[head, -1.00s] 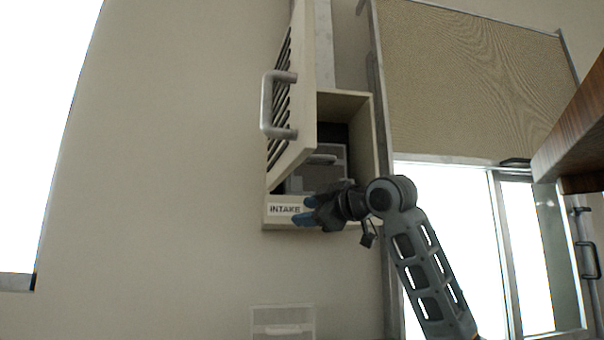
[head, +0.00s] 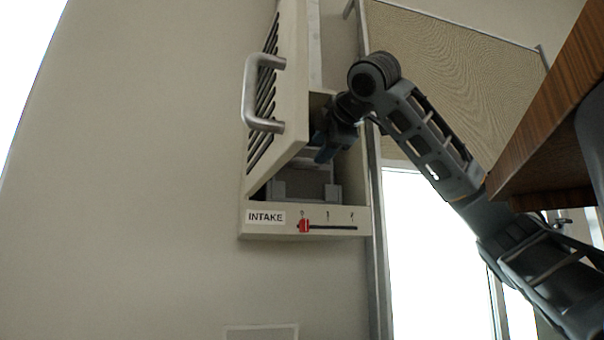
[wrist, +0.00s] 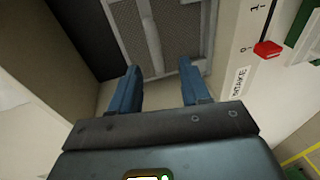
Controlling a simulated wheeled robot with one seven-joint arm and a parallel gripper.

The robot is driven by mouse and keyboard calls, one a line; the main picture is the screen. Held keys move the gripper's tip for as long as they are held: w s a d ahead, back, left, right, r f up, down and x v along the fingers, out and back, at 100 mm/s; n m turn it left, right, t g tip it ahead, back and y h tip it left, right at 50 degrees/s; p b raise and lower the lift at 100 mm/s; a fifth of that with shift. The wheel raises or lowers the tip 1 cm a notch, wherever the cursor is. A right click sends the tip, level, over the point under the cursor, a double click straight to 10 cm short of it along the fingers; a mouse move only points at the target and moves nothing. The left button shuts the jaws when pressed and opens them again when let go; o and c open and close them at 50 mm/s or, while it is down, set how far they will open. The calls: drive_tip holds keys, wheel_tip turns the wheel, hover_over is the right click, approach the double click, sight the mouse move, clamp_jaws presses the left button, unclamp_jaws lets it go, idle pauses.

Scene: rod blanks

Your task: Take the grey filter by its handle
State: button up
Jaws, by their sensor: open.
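The grey filter (head: 303,183) sits inside the open intake box, its upper part partly hidden by my gripper. In the wrist view the filter (wrist: 180,33) shows grey mesh in a lighter frame, with a pale bar, seemingly its handle (wrist: 150,38), running down its middle. My gripper (head: 325,145) is at the mouth of the box, in front of the filter's upper part. Its two blue fingers (wrist: 159,70) are open and empty. They appear on either side of the bar in the picture, and I see no contact. Their depth from the bar is hard to tell.
The slatted box door (head: 293,90) with its metal handle (head: 262,95) stands open to the left of my gripper. The box's lower front (head: 345,214) has an INTAKE label (head: 265,218) and a red slider (head: 304,226). A wooden edge (head: 545,140) is at right.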

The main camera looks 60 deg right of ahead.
sight(309, 160)
drive_tip(key=x, duration=0.1)
drive_tip(key=p+x, duration=0.1)
drive_tip(key=x, duration=0.1)
drive_tip(key=p+x, duration=0.1)
drive_tip(key=x, duration=0.1)
drive_tip(key=shift+w+d+r, duration=0.1)
drive_tip(key=shift+d+r, duration=0.05)
drive_tip(key=shift+r, duration=0.15)
drive_tip(key=shift+w+d+f, duration=0.2)
drive_tip(key=shift+w+d, duration=0.05)
drive_tip(key=shift+w, duration=0.05)
clamp_jaws()
